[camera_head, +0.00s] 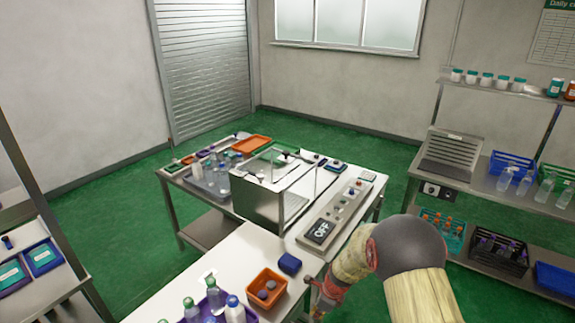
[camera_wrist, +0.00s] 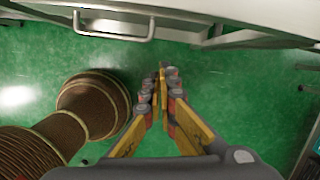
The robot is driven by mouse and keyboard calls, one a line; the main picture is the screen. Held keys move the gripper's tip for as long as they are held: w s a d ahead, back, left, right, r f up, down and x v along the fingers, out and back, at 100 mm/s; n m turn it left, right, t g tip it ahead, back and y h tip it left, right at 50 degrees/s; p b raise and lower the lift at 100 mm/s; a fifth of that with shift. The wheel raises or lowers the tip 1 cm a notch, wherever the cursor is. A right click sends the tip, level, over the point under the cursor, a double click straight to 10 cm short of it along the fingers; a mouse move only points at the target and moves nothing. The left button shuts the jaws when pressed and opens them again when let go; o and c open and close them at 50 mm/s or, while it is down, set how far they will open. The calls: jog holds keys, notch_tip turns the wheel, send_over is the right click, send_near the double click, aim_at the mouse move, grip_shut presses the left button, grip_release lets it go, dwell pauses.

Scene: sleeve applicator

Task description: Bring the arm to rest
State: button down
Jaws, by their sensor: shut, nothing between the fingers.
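My gripper (camera_wrist: 162,78) points down over the green floor in the wrist view. Its two yellow fingers meet at the tips, with nothing between them. My arm (camera_head: 408,248) reaches in from the lower right of the head view, beside the right side of the white workbench (camera_head: 243,257). The arm largely hides the gripper there. In the wrist view, a pale bench front with a metal handle (camera_wrist: 113,25) lies beyond the fingertips, apart from them.
The sleeve applicator (camera_head: 275,195) stands on the bench, its panel reading OFF (camera_head: 320,232). An orange bin (camera_head: 266,290) and a dark blue object (camera_head: 289,263) sit near the arm. A loaded shelf rack (camera_head: 480,180) stands at right. Green floor (camera_head: 395,178) is open between bench and rack.

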jog(key=s+n+g, duration=0.2)
jog(key=s+n, duration=0.3)
jog(key=s, duration=0.1)
jog(key=s+d+r+n+t+b, duration=0.2)
jog(key=s+r+n, duration=0.4)
jog(key=s+r, duration=0.2)
jog(key=s+d+r+n+t+h+b, duration=0.1)
jog(key=s+r+n, duration=0.5)
jog(key=r, duration=0.7)
jog(key=s+d+r+n+t+h+b, duration=0.1)
jog(key=s+d+r+n+t+b, duration=0.2)
jog(key=s+r, duration=0.7)
jog(key=d+r+n+b, duration=0.1)
jog(key=d+n, duration=0.1)
jog(key=n, duration=0.1)
jog(key=shift+s+r+b, duration=0.15)
jog(key=shift+r+b, duration=0.1)
jog(key=shift+b, duration=0.15)
